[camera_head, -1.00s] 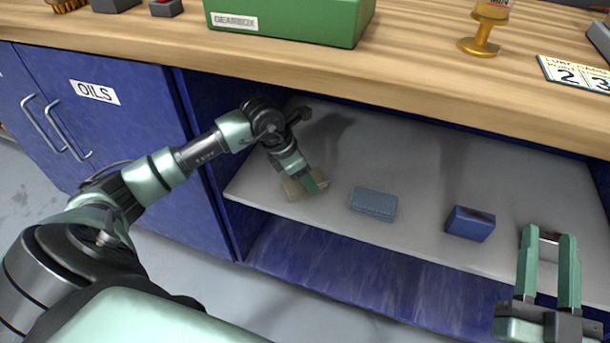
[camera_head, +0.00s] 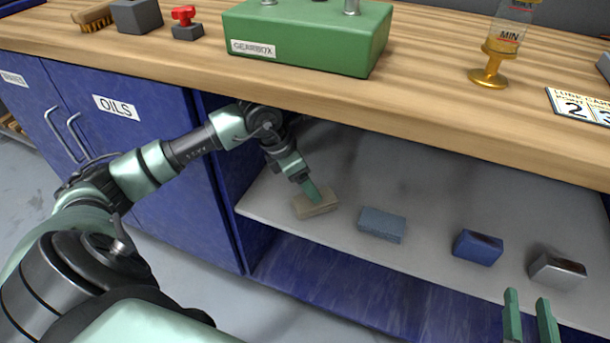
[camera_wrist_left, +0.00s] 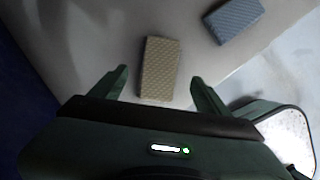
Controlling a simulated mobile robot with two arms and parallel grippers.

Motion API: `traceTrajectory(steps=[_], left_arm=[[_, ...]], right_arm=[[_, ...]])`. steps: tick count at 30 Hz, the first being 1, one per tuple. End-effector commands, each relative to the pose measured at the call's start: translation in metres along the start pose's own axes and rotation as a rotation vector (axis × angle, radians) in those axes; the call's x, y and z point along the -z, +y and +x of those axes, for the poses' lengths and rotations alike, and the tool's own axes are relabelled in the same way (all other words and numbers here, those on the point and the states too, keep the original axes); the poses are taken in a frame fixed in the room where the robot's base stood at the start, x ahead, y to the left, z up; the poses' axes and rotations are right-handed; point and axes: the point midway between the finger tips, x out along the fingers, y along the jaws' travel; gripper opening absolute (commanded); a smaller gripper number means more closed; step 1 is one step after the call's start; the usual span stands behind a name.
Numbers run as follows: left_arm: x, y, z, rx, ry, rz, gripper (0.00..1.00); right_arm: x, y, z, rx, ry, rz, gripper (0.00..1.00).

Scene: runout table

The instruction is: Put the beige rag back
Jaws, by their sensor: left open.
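The beige rag (camera_head: 317,205), a folded block, lies on the grey shelf (camera_head: 420,185) under the workbench, near the shelf's left front edge. In the left wrist view the beige rag (camera_wrist_left: 160,68) lies between the two spread fingers of my left gripper (camera_wrist_left: 160,88), with a gap on either side. The jaws are open. My right gripper (camera_head: 530,318) shows at the lower right with its two fingers apart and nothing between them.
On the shelf, to the right of the beige rag, lie a grey-blue rag (camera_head: 382,225), a dark blue block (camera_head: 478,248) and a grey block (camera_head: 557,271). The workbench edge (camera_head: 420,128) overhangs the shelf. A blue cabinet door (camera_head: 120,130) stands left.

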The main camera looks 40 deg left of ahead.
Motion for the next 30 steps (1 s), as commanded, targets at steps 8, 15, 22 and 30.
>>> traceTrajectory(steps=[8,15,22,30], left_arm=[[-0.028,-0.073,0.011,0.220,-0.145,-0.026,0.76],[-0.122,-0.258,-0.060,1.001,-0.650,-0.471,0.76],[-0.149,-0.209,-0.132,1.582,-0.921,-1.598,0.76],[-0.076,-0.187,-0.049,-1.518,0.551,2.600,0.76]], right_arm=[[-0.009,0.001,-0.001,-0.003,-0.043,-0.001,0.36],[-0.008,0.001,-0.001,-0.003,-0.041,-0.001,0.36],[-0.008,0.001,-0.001,-0.003,-0.041,-0.001,0.36],[-0.008,0.001,-0.001,-0.003,-0.040,0.000,0.36]])
